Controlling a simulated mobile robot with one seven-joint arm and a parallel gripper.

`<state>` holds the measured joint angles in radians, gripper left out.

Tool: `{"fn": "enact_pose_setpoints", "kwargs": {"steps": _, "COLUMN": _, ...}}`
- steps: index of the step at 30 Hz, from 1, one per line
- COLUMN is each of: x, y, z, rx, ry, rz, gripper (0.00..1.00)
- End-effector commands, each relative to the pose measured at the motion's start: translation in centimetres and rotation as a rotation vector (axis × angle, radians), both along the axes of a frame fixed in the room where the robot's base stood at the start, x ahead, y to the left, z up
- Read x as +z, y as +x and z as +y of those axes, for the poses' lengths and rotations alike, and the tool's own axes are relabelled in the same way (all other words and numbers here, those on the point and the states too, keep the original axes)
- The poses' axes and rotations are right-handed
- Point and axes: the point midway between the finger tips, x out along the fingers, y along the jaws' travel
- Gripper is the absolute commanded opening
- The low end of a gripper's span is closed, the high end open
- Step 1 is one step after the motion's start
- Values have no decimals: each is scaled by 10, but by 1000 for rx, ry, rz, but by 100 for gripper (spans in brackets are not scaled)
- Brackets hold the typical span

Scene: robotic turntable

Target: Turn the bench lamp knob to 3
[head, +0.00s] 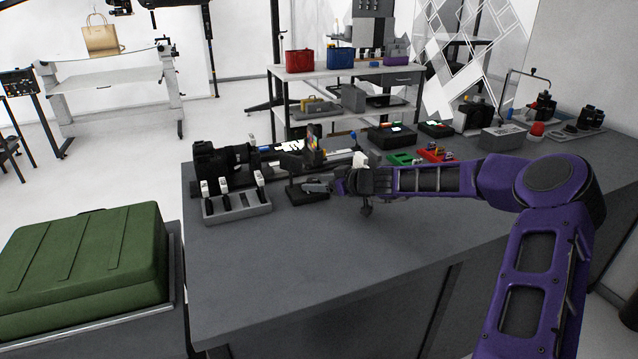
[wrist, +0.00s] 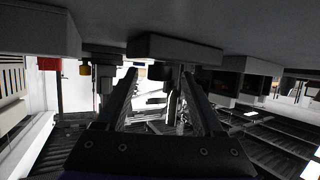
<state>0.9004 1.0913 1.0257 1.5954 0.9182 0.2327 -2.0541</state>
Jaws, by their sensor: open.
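My gripper (head: 320,186) reaches left over the dark bench (head: 290,265) in the head view. Its fingers are at a small dark box (head: 303,197) near the bench's far side. I cannot tell whether they touch it. In the wrist view, my gripper (wrist: 163,84) has its two dark fingers spread apart, with nothing clearly held between them. A grey box (wrist: 175,48) shows upside down just beyond the fingertips, with a dark part at it, partly between the fingers. I cannot make out the lamp knob or its numbers for certain.
A grey rack with white-topped tools (head: 238,205) stands left of my gripper, with a black camera (head: 216,160) behind it. Green and red trays (head: 404,158) lie behind my arm. A green case (head: 85,265) is at the left. The bench front is clear.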

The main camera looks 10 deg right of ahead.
Motion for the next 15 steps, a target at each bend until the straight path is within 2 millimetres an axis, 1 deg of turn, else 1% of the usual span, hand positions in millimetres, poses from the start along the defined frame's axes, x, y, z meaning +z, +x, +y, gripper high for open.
{"fn": "enact_pose_setpoints", "kwargs": {"steps": 5, "x": 0, "y": 0, "z": 0, "rx": -1, "ry": 0, "rz": 0, "gripper": 69}}
{"fn": "enact_pose_setpoints", "kwargs": {"steps": 6, "x": 0, "y": 0, "z": 0, "rx": -1, "ry": 0, "rz": 0, "gripper": 67}}
{"fn": "enact_pose_setpoints", "kwargs": {"steps": 11, "x": 0, "y": 0, "z": 0, "rx": -1, "ry": 0, "rz": 0, "gripper": 39}}
{"fn": "enact_pose_setpoints", "kwargs": {"steps": 15, "x": 0, "y": 0, "z": 0, "rx": -1, "ry": 0, "rz": 0, "gripper": 13}}
